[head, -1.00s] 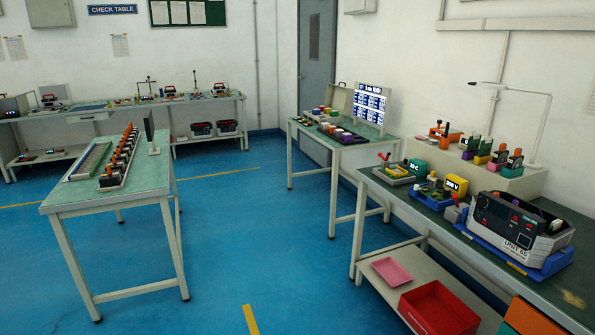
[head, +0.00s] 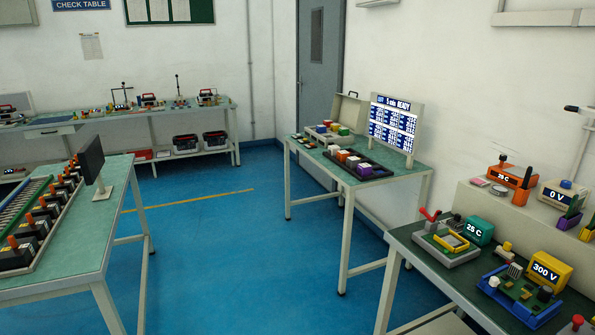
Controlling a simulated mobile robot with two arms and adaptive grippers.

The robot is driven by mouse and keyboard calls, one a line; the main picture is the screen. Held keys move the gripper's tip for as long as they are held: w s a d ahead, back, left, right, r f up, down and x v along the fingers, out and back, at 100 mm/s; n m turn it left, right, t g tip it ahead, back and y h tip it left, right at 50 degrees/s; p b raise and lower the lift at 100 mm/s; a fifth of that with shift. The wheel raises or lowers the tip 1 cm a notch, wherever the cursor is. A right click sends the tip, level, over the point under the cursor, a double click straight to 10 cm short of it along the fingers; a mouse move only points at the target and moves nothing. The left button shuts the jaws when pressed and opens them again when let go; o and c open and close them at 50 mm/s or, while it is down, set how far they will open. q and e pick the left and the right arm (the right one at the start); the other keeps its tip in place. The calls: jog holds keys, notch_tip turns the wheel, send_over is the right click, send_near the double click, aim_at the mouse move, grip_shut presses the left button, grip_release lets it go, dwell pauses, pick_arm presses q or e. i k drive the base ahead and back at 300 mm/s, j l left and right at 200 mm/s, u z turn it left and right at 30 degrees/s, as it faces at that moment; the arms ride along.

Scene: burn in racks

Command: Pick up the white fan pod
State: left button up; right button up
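Small coloured pods stand on the middle table (head: 405,177) by the wall, some way ahead. A dark tray (head: 384,173) near its front holds several pods, with white, red and purple among their colours. A pale-topped pod (head: 343,155) sits at the left end of that tray. Behind it, a lighter tray holds more small pods, including a green one (head: 343,131). The pods are too small to tell which is the white fan pod. Neither of my grippers is in view.
A rack table (head: 115,215) stands at left with a dark monitor (head: 90,158). At right is a bench (head: 408,235) with several devices. Blue floor (head: 240,250) is clear between them. A display board (head: 396,125) stands behind the pods.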

aim_at(332, 150)
jog(key=i, duration=2)
